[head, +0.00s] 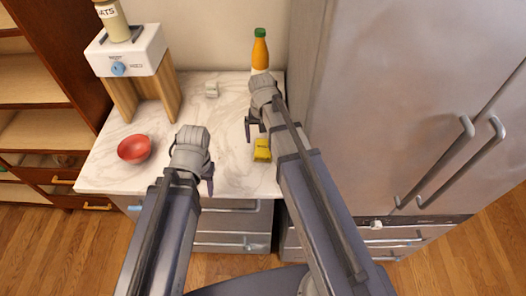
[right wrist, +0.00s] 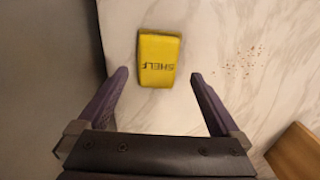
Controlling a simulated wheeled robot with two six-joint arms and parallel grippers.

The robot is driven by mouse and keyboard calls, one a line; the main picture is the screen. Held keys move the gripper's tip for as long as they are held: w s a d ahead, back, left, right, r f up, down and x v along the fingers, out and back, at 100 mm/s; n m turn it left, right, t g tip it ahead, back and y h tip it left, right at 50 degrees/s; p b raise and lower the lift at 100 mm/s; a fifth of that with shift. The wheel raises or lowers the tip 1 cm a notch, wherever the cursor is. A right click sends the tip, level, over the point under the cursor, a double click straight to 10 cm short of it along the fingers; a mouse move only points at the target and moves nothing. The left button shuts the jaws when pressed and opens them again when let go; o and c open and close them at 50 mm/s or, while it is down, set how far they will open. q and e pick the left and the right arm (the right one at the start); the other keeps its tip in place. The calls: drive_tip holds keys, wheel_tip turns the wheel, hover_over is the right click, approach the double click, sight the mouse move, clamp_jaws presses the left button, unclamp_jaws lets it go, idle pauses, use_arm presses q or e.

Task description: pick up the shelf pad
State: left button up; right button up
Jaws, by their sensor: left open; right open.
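The shelf pad (right wrist: 157,70) is a small yellow block with the word SHELF on it. It lies flat on the marble counter, ahead of and between the open fingers of my right gripper (right wrist: 155,88) in the right wrist view. In the head view the pad (head: 262,150) is near the counter's right side, with my right gripper (head: 254,127) just behind it and above the counter. Nothing is in the right gripper. My left gripper (head: 196,178) is open and empty over the counter's front part, left of the pad.
A red bowl (head: 134,149) sits on the counter (head: 222,120) at left. An orange bottle (head: 260,52) with a green cap stands at the back. A white appliance on a wooden stand (head: 126,52) is back left. A tall fridge (head: 385,90) borders the right. Crumbs (right wrist: 243,63) lie beside the pad.

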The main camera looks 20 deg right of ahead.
sight(263, 146)
drive_tip(key=shift+s+d+f+b, duration=0.1)
drive_tip(key=shift+s+f+b, duration=0.05)
drive_tip(key=shift+f+b, duration=2.5)
drive_tip(key=shift+r, duration=0.15)
drive_tip(key=shift+c, duration=0.2)
drive_tip(key=c, duration=1.2)
drive_tip(key=shift+o, duration=0.2)
wheel_tip(263, 146, up, 10)
drive_tip(key=p, duration=1)
